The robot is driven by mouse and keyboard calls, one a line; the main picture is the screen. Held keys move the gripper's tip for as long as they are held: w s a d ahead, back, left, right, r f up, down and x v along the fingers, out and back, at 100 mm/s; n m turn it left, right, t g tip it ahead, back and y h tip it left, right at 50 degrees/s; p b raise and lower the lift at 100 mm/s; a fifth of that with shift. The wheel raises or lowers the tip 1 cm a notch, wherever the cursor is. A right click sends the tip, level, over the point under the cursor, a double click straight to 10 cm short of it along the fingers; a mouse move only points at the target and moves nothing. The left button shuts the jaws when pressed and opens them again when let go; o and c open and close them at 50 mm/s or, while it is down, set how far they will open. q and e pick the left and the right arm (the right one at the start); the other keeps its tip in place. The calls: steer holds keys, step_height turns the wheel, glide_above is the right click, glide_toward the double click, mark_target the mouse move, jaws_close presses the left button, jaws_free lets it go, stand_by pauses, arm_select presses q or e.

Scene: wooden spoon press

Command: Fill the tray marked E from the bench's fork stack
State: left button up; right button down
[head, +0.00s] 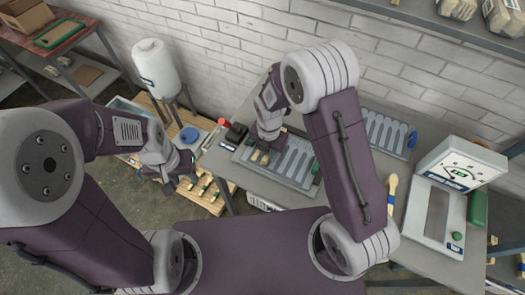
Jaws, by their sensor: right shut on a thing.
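A grey slotted tray (291,167) lies on the bench, its long slots side by side. A second slotted tray (384,134) lies further right, partly behind my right arm. I cannot read an E on either. My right gripper (263,147) is over the left part of the nearer tray, shut on a small tan wooden piece (264,160). The gripper hides most of this piece, so I cannot tell its shape. My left gripper (190,166) hangs left of the bench, over the low pallet; its jaws are too small to judge. I cannot make out the fork stack.
A white press-like machine (462,165) stands on the bench at the right. A wooden spoon-shaped piece (392,188) lies beside it.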

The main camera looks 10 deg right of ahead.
mark_target(301, 174)
steer(key=shift+s+d+b, duration=0.35)
steer(key=shift+s+d, duration=0.4)
steer(key=shift+d, duration=0.35)
steer(key=shift+s+d, duration=0.5)
steer(key=shift+d, duration=0.25)
steer(key=shift+s+d+p, duration=0.2)
steer(key=shift+s+d, duration=0.55)
steer(key=shift+d, duration=0.4)
steer(key=shift+s+d+p, duration=0.15)
steer(key=shift+s+d, duration=0.65)
steer(key=shift+d, duration=0.3)
steer(key=shift+s+d+p, duration=0.2)
steer(key=shift+s+d, duration=0.55)
steer(key=shift+d, duration=0.4)
step_height(301, 174, up, 5)
steer(key=p, duration=0.5)
steer(key=shift+r, duration=0.15)
